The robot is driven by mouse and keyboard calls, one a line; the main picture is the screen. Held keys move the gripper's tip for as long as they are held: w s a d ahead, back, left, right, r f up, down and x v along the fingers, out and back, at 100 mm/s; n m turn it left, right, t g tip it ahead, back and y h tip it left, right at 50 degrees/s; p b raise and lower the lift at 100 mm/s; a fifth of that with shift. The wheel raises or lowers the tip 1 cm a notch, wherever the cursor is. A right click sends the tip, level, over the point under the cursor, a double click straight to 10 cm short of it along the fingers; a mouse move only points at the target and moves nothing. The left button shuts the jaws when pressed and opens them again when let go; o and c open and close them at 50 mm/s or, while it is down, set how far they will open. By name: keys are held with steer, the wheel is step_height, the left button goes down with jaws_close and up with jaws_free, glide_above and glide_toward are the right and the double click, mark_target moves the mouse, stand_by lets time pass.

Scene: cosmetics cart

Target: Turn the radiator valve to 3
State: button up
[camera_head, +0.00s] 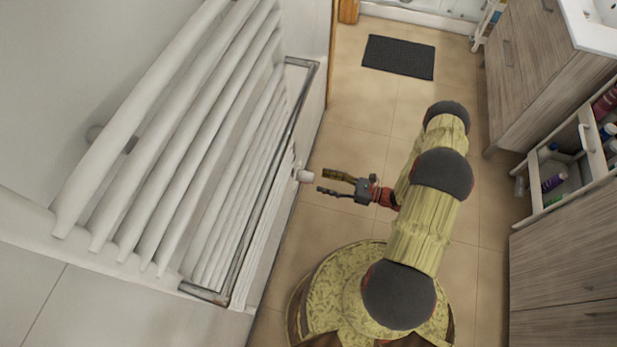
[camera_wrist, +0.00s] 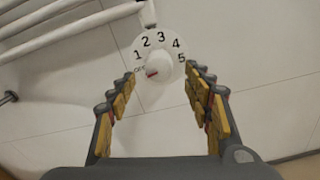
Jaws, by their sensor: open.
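The radiator valve (camera_wrist: 158,58) is a round white dial in the wrist view, with OFF and the numbers 1 to 5 around a raised centre. A small red mark on it lies near the OFF label. In the head view the valve (camera_head: 304,176) is a small white knob at the right side of the radiator. My gripper (camera_head: 322,182) is open, with its fingertips close to the valve and apart from it. In the wrist view my gripper (camera_wrist: 160,82) has one finger on each side below the dial, with nothing between the pads.
The white tubular radiator (camera_head: 190,120) fills the left of the head view. A dark mat (camera_head: 398,57) lies on the tiled floor. Wooden cabinets (camera_head: 560,250) and an open drawer (camera_head: 556,178) with bottles stand at the right.

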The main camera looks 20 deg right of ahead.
mark_target(308, 177)
steer(key=b+x, duration=0.1)
steer(key=x, duration=0.6)
steer(key=shift+c, duration=0.4)
steer(key=c, duration=1.1)
